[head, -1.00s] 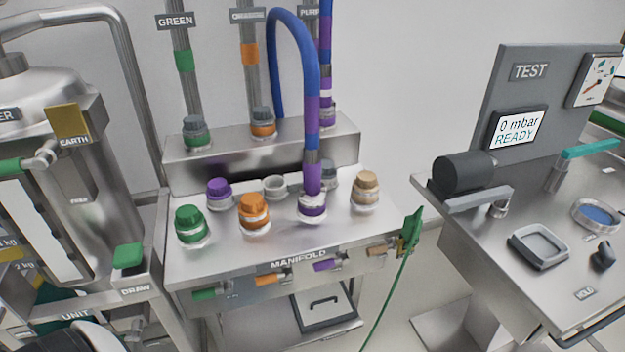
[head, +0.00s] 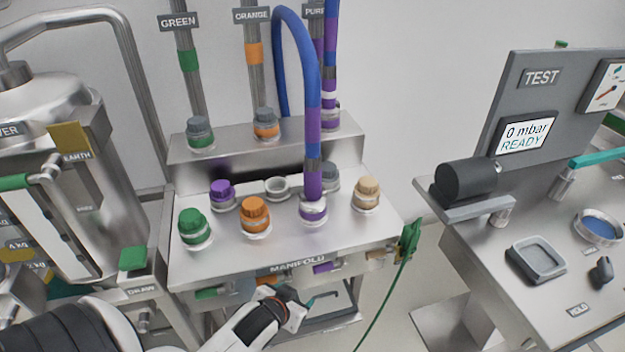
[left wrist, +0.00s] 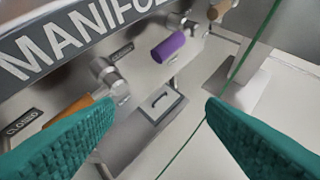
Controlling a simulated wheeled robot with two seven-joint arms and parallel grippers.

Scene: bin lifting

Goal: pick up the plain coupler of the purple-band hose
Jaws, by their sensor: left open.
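The purple-band hose (head: 313,110) is blue with purple bands and arches in front of the ORANGE pipe. Its plain, light-coloured coupler end (head: 313,209) stands upright on a manifold port, between the orange cap and the tan cap. My left gripper (head: 294,301) is low in front of the manifold's front edge, below and apart from the coupler. In the left wrist view its two teal fingers (left wrist: 160,135) are spread with nothing between them. The coupler is out of the left wrist view. My right gripper is not in view.
Green (head: 194,228), orange (head: 255,215), purple (head: 222,194) and tan (head: 367,193) caps stand around the coupler on the manifold. Valve handles, one purple (left wrist: 168,47), line its front. A green clamp (head: 410,238) hangs at its right corner. The test bench (head: 480,240) stands right.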

